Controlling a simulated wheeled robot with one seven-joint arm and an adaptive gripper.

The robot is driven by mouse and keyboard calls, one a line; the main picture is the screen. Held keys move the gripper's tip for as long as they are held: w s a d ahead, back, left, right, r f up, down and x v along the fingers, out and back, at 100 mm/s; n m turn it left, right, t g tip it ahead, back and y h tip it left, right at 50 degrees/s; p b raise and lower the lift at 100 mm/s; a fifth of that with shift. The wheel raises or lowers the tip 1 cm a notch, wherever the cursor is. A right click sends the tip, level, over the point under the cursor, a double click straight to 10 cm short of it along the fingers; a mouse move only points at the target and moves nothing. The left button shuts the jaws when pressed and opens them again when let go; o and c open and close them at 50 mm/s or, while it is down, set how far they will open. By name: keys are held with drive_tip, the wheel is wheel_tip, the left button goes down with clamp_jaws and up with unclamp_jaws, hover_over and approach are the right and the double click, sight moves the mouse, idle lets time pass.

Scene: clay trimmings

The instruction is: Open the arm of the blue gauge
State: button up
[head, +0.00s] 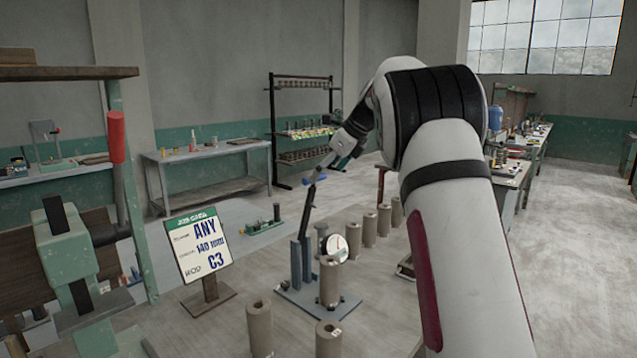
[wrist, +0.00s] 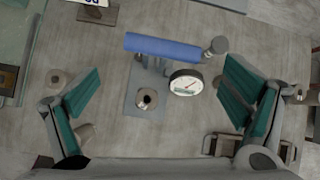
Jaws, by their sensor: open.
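The gauge stands on the bench, with a blue-grey base (head: 340,307), posts (head: 301,262) and a round white dial (head: 337,248). Its dark arm (head: 307,212) points up, nearly upright, with a blue handle (head: 315,178) at the top. A clay cylinder (head: 329,283) stands upright on the base. Contact cannot be told.
Several clay cylinders (head: 369,230) stand in a row behind the gauge, and others (head: 259,327) in front. A sign (head: 198,243) reading "ANY 140 mm C3" stands left. A green machine with a red handle (head: 117,137) is at far left. A small green tool (head: 263,226) lies behind.

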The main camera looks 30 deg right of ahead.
drive_tip(key=v, duration=0.6)
drive_tip(key=shift+a+r, duration=0.1)
idle(0.3)
drive_tip(key=s+a+n+g, duration=0.2)
drive_tip(key=s+a+n, duration=1.1)
drive_tip(key=s+a, duration=0.4)
drive_tip(key=s+a+f+n+h, duration=0.1)
drive_tip(key=s+f+n, duration=0.3)
drive_tip(key=s, duration=0.4)
drive_tip(key=s+a+f+n+h, duration=0.1)
drive_tip(key=s+a+f+n, duration=0.2)
drive_tip(key=s+n, duration=0.4)
drive_tip(key=s+a+f+n, duration=0.2)
drive_tip(key=s+f+n, duration=0.3)
drive_tip(key=s, duration=0.4)
drive_tip(key=shift+f+n+h, duration=0.3)
drive_tip(key=shift+h, duration=0.1)
